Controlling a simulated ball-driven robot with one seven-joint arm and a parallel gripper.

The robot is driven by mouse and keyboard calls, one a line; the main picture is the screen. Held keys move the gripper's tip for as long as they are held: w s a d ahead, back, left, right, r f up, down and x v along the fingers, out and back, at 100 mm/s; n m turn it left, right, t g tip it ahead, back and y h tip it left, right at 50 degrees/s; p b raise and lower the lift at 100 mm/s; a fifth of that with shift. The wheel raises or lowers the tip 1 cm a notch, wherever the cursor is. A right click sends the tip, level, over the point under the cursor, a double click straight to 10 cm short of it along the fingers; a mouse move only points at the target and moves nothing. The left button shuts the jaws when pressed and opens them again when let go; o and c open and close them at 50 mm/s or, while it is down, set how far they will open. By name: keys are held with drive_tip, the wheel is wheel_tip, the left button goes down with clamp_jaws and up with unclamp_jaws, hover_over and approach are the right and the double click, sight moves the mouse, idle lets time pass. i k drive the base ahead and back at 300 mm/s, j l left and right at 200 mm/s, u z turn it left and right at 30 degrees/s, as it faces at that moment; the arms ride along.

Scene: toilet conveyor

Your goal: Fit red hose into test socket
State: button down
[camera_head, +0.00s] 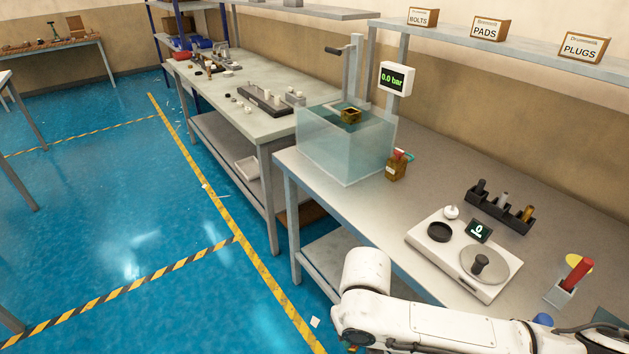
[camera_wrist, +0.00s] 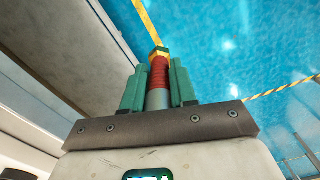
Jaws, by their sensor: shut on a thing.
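My gripper (camera_wrist: 157,75) is shut on the red hose (camera_wrist: 159,72), which stands between its two green fingers in the wrist view. The hose has a brass end beyond the fingertips and a grey lower part near the palm. Blue floor lies behind it. In the head view my arm crosses the bottom right, and the held hose cannot be made out. A brass block (camera_head: 396,171) with red and teal parts on top stands beside the water tank, apart from the gripper. I cannot tell for certain whether it is the test socket.
The glass tank (camera_head: 338,150) holds a brass piece (camera_head: 350,115), below a pressure display (camera_head: 396,79) reading 0.0 bar. A white scale (camera_head: 455,270), a black rack (camera_head: 500,208) and a red-handled item (camera_head: 578,271) occupy the near bench. Open floor lies left.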

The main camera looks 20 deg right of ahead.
sight(351, 119)
drive_tip(key=i+j, duration=0.9)
drive_tip(key=j, duration=0.2)
drive_tip(key=i+j, duration=0.4)
drive_tip(key=j, duration=0.2)
drive_tip(key=i+j+z, duration=0.1)
drive_tip(key=z, duration=0.3)
drive_tip(key=i+j+z, duration=0.1)
drive_tip(key=z, duration=0.3)
drive_tip(key=j+z, duration=0.25)
drive_tip(key=z, duration=0.15)
